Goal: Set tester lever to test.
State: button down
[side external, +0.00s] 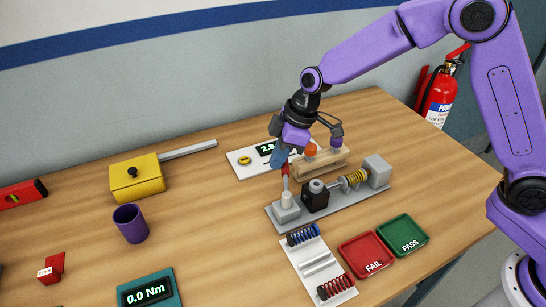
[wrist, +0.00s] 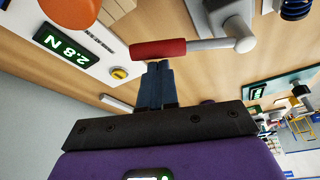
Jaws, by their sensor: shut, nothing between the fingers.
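The tester (side external: 331,205) is a grey base plate with a black block, a yellow coil spring and grey end blocks, in the middle of the side view. Its lever has a red handle (side external: 285,170) and stands up from the left end block. In the wrist view the red handle (wrist: 158,49) lies across the picture, with its pale shaft (wrist: 210,44) running right to the pivot. My gripper (side external: 279,160) is shut and empty, close by the handle. In the wrist view its blue fingertips (wrist: 158,66) reach the handle's edge; I cannot tell whether they touch.
A white panel with a display reading 2.8 N (wrist: 62,46) and a wooden block with an orange knob (side external: 310,150) stand behind the tester. A spring tray (side external: 318,265), a red FAIL tray (side external: 366,254) and a green PASS tray (side external: 403,235) lie in front. A purple cup (side external: 131,224) stands left.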

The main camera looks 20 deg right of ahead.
jog(key=shift+s+d+f, duration=0.1)
jog(key=shift+d, duration=0.25)
dwell(0.3)
jog(key=shift+a, duration=0.1)
jog(key=w+a+r, duration=0.1)
jog(key=w+a, duration=0.1)
jog(key=a, duration=0.2)
jog(key=v, duration=1)
jog(key=shift+s, duration=0.25)
jog(key=shift+s, duration=0.1)
jog(key=s+d+f+h, duration=0.1)
jog(key=s+d, duration=0.7)
jog(key=s, duration=0.2)
jog(key=s+d+f+m+h, duration=0.1)
jog(key=s+d, duration=0.6)
jog(key=s, duration=0.4)
jog(key=s+d+f+g+h, duration=0.1)
jog(key=s+d, duration=0.7)
jog(key=s, duration=0.3)
jog(key=shift+s+d, duration=0.15)
jog(key=shift+d, duration=0.2)
